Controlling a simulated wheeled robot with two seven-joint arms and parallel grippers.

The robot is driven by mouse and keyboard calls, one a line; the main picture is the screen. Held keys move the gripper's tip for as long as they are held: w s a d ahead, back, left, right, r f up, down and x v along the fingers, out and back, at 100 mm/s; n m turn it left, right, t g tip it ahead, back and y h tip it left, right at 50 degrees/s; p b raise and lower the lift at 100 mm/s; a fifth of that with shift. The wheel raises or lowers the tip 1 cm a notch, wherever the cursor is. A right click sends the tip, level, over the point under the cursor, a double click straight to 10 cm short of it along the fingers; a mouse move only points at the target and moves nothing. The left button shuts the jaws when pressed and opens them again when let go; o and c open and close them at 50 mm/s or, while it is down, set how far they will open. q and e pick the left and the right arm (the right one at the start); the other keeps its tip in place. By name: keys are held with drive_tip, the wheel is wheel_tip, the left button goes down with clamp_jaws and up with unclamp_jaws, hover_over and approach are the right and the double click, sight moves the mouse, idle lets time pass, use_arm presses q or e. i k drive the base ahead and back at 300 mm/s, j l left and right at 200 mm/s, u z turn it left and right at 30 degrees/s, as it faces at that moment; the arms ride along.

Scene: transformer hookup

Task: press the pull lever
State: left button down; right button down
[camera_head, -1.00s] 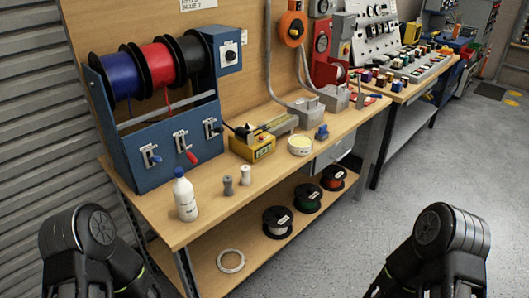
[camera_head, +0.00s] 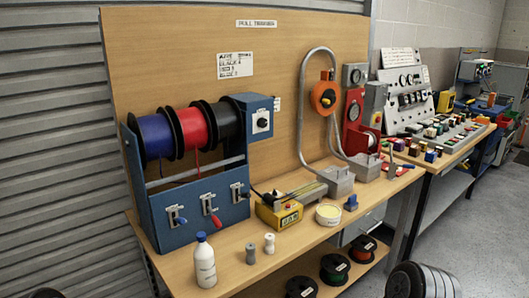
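The blue wire rack (camera_head: 165,192) stands at the left of the workbench. Its front panel carries three small levers on light plates: one with a blue handle (camera_head: 179,220), one with a red handle (camera_head: 214,219) and one with a dark handle (camera_head: 242,194). I cannot tell which of these, if any, is the pull lever. Another candidate is the yellow box (camera_head: 279,213) with a long bar behind it, right of the rack. Neither gripper shows; only a dark rounded part of my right arm is at the bottom right edge, and a sliver of my left at the bottom left.
A white bottle (camera_head: 204,262), two small posts and a round cream tin (camera_head: 329,214) stand on the bench front. Blue, red and black spools sit on the rack. Grey boxes (camera_head: 337,181) with a curved conduit stand further right. Wire spools lie on the lower shelf.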

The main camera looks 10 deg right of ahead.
sight(408, 134)
drive_tip(key=i+l+u, duration=0.25)
drive_tip(key=l, duration=0.2)
drive_tip(key=l+u, duration=0.25)
drive_tip(key=l, duration=0.25)
drive_tip(key=l+u, duration=0.3)
drive_tip(key=l, duration=0.2)
drive_tip(key=l+u, duration=0.15)
drive_tip(key=l, duration=2.1)
drive_tip(key=l+u, duration=0.15)
drive_tip(key=l, duration=2.1)
drive_tip(key=k, duration=0.1)
